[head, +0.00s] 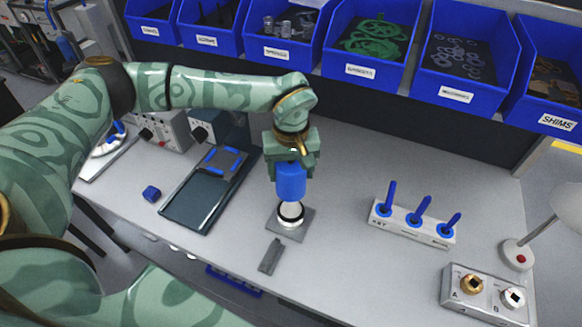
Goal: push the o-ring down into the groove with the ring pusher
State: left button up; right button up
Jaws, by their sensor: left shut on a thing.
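My left gripper (291,163) points straight down near the middle of the bench, shut on the blue cylindrical ring pusher (291,184). The pusher is upright, directly over a round silver housing (291,213) on a small grey base plate (302,226). The pusher's lower end meets or nearly meets the housing's top; I cannot tell if they touch. The o-ring and the groove cannot be made out under the pusher. My right gripper is not in view.
A dark grey block (271,256) lies just in front of the base plate. A dark tray (186,205) is to the left. A white rack (411,226) with blue-handled tools and a metal fixture (487,296) stand right. Blue bins (378,73) line the back.

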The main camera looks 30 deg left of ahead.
pick_arm(q)
jog(key=shift+f, duration=0.1)
jog(key=shift+f+b, duration=1.3)
jog(key=shift+f, duration=1.05)
jog(key=shift+p, duration=0.45)
jog(key=shift+f+b, duration=1.45)
jog(key=shift+f, duration=1.35)
jog(key=shift+r, duration=0.15)
notch_tip(320, 180, up, 12)
jog(key=p, duration=1)
jog(key=shift+f, duration=0.2)
